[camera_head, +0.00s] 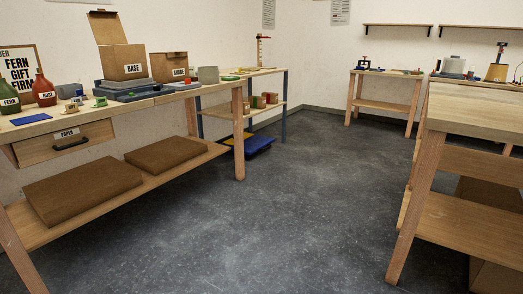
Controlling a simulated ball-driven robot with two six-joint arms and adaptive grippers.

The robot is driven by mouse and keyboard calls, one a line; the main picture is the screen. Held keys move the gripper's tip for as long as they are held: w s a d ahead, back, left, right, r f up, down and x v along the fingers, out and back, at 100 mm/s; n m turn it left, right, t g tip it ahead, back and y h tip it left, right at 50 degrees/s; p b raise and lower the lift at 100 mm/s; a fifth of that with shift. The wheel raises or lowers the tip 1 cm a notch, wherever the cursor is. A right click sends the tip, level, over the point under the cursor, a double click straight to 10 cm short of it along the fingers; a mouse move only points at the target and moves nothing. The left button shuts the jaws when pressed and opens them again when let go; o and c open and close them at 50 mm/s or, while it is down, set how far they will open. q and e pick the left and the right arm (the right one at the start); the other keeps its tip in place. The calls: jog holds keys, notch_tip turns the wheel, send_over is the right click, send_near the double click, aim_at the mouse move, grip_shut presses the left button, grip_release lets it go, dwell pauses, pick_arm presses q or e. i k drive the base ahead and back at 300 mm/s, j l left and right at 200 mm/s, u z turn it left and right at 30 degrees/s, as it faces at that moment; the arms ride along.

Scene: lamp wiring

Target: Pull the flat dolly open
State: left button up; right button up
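A low, flat blue thing with a yellow part (259,144) lies on the floor under the blue-legged table at the back left. It looks like the flat dolly, but it is small in the view and I cannot make out a handle or wheels. Neither of my grippers shows in the head view.
The left bench (150,97) holds boxes and bottles, with a drawer marked PAPER (65,143) and a lower shelf with brown slabs (83,184). Another bench (470,108) stands at the right. The grey floor (290,200) between them is clear.

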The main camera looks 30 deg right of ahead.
aim_at(253, 144)
jog(key=i+l+z, duration=0.7)
jog(key=i, duration=0.3)
jog(key=i+l+z, duration=0.3)
jog(key=i, duration=0.25)
jog(key=i+z, duration=0.35)
jog(key=i, duration=0.2)
jog(key=i+l, duration=0.1)
jog(key=i, duration=2.45)
jog(key=i+l+u, duration=0.1)
jog(key=i+u, duration=0.3)
jog(key=i+l+u, duration=0.25)
jog(key=i+u, duration=0.2)
jog(key=i, duration=0.15)
jog(key=i+l+u, duration=0.8)
jog(key=l, duration=0.15)
jog(key=i+l+u, duration=0.25)
jog(key=l+u, duration=0.2)
jog(key=l, duration=0.15)
